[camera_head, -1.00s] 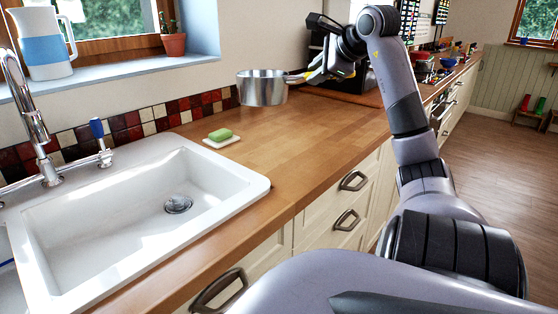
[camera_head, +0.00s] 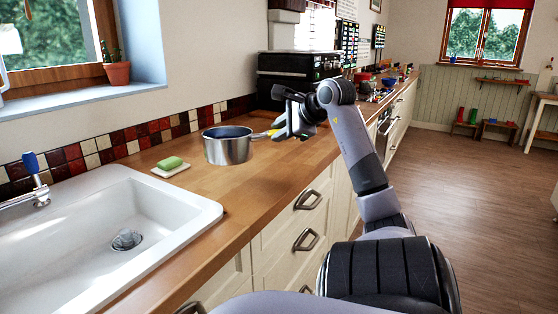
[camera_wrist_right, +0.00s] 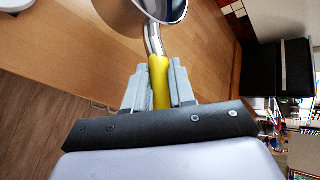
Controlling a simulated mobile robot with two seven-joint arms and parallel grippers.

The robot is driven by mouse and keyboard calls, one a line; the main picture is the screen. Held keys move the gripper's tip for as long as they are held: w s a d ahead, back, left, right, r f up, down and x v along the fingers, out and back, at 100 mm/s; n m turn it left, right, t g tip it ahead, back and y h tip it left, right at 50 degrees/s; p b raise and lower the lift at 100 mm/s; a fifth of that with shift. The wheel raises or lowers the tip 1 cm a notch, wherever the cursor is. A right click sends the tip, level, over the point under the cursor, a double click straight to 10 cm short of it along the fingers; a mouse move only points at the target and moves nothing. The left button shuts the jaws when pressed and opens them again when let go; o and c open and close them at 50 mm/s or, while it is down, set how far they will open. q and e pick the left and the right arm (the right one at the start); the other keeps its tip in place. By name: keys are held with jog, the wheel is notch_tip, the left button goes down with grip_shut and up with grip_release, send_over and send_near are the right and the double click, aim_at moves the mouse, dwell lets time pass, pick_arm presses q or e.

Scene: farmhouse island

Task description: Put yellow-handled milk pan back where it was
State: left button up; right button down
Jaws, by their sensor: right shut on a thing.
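The milk pan (camera_head: 228,150) is a small steel pot with a dark inside and a yellow handle (camera_head: 262,135). In the head view it is upright, low over or on the wooden counter, between the soap and the black appliance; I cannot tell whether its base touches. My right gripper (camera_head: 278,131) is shut on the yellow handle. In the right wrist view the handle (camera_wrist_right: 160,82) runs between the two fingers (camera_wrist_right: 160,88), and part of the pan (camera_wrist_right: 135,14) shows at the top edge. My left gripper is not in view.
A green soap on a white dish (camera_head: 170,166) lies left of the pan, near the white sink (camera_head: 80,245). A black appliance (camera_head: 290,80) stands behind my right gripper. The wooden counter (camera_head: 215,195) in front of the pan is clear.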

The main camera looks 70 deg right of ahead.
notch_tip(320, 180, down, 7)
jog(key=shift+f, duration=0.1)
jog(key=c, duration=0.9)
grip_release()
jog(key=shift+f, duration=0.15)
jog(key=shift+c, duration=0.2)
jog(key=v, duration=1.2)
